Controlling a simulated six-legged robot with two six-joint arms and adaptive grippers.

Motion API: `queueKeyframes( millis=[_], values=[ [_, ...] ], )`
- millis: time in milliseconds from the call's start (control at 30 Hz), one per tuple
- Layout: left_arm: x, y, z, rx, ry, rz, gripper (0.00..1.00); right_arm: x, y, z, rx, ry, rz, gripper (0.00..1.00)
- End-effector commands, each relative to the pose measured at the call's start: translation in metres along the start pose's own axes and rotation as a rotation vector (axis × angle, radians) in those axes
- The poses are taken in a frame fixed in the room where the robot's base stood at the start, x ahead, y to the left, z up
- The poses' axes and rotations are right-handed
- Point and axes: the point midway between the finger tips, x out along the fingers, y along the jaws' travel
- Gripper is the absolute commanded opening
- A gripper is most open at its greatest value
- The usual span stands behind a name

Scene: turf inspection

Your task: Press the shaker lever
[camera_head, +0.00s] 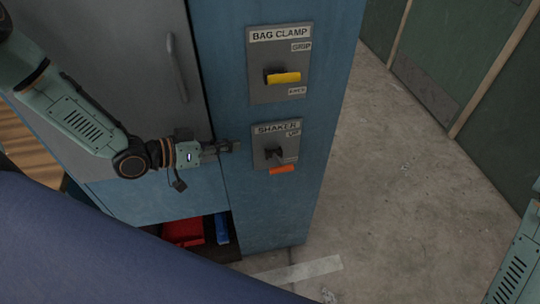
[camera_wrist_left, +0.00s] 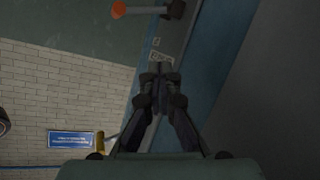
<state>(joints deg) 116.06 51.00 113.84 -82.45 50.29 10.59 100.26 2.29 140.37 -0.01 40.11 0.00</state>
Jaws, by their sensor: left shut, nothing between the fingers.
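The shaker plate (camera_head: 262,131) is on the blue post, marked SHAKER and UP. Its lever has a dark pivot and an orange tip (camera_head: 282,169), which appears below the pivot in the head view. In the left wrist view the orange tip (camera_wrist_left: 119,9) is at the top, on a grey rod standing out from the panel. My left gripper (camera_head: 236,147) is just left of the shaker plate; its fingers are shut and empty, apart from the lever. They also show in the left wrist view (camera_wrist_left: 158,72). My right gripper is out of view.
The bag clamp plate (camera_head: 260,92) with a yellow lever (camera_head: 284,78) is above the shaker plate. A grey door with a handle (camera_head: 177,67) is left of the post. Red (camera_head: 183,231) and blue items lie in a low opening. The concrete floor (camera_head: 400,170) at right is clear.

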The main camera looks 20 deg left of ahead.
Motion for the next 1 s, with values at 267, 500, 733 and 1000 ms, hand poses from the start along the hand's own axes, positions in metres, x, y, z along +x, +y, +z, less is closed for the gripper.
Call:
queueKeyframes(
  millis=[267,500,733,1000],
  values=[
    [-0.017,0.011,-0.010,0.180,0.044,0.181,0.00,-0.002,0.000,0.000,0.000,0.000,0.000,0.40],
    [-0.024,0.029,-0.004,0.257,0.027,0.306,0.00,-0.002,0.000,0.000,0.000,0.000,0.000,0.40],
    [-0.025,0.034,-0.004,0.239,0.026,0.326,0.00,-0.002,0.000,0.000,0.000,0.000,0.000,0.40],
    [-0.023,0.034,-0.004,0.240,0.025,0.327,0.00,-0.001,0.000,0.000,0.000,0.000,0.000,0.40]
  ],
)
